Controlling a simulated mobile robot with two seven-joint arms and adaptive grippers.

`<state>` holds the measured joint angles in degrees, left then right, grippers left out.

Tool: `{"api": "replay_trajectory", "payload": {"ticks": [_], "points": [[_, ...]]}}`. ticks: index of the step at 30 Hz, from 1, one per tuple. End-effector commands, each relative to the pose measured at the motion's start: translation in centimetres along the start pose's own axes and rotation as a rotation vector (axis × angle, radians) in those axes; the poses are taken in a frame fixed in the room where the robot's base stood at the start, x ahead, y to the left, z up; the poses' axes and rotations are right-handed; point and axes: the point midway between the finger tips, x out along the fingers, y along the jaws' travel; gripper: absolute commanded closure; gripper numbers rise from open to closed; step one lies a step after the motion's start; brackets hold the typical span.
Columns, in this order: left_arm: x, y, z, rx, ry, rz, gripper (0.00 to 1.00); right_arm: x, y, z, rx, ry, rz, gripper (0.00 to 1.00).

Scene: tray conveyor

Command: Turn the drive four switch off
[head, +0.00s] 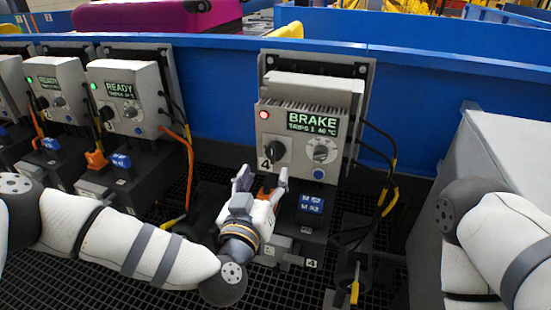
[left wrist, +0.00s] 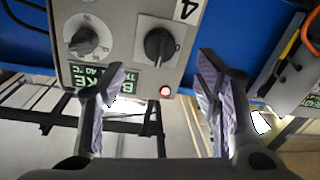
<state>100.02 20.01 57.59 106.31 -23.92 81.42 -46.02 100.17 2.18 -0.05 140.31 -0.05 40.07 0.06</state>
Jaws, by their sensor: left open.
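Drive four is a grey box (head: 310,115) marked 4, with a lit display (head: 313,122) reading BRAKE and a red lamp (head: 264,115). Its black rotary switch (head: 275,151) sits at the lower left of the front. The switch also shows in the left wrist view (left wrist: 159,45), where the box appears upside down and the switch handle looks roughly upright. My left gripper (head: 262,182) is open and empty, just below the switch and apart from it. In the left wrist view its fingers (left wrist: 162,78) stand either side of the red lamp. My right gripper is not in view.
A grey dial (head: 320,150) sits right of the switch. Black and yellow cables (head: 390,170) hang at the box's right. Other drives showing READY (head: 122,92) with green lamps stand left. A blue wall (head: 220,100) runs behind. A dark motor block (head: 308,212) is below.

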Motion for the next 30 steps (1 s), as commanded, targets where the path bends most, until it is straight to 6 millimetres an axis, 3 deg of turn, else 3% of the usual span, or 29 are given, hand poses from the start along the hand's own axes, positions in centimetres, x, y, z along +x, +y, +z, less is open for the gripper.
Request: {"api": "replay_trajectory", "payload": {"ticks": [3, 9, 13, 20, 27, 30], "points": [[3.1, -0.1, 0.7, -0.002, -0.006, -0.003, 0.43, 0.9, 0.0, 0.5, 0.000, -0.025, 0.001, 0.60], [6.9, 0.0, 0.7, -0.003, -0.008, 0.000, 0.43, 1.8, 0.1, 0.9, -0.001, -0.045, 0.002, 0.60], [7.9, 0.0, 0.5, -0.002, -0.007, 0.001, 0.43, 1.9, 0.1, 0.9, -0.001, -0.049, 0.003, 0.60], [8.1, 0.1, 0.3, -0.001, -0.006, 0.002, 0.43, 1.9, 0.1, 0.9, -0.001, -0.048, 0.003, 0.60], [8.1, 0.1, 0.3, -0.001, -0.006, 0.003, 0.91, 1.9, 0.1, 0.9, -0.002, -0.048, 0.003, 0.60], [8.1, 0.1, 0.3, -0.002, -0.006, 0.002, 0.91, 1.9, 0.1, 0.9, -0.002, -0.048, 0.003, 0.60]]}}
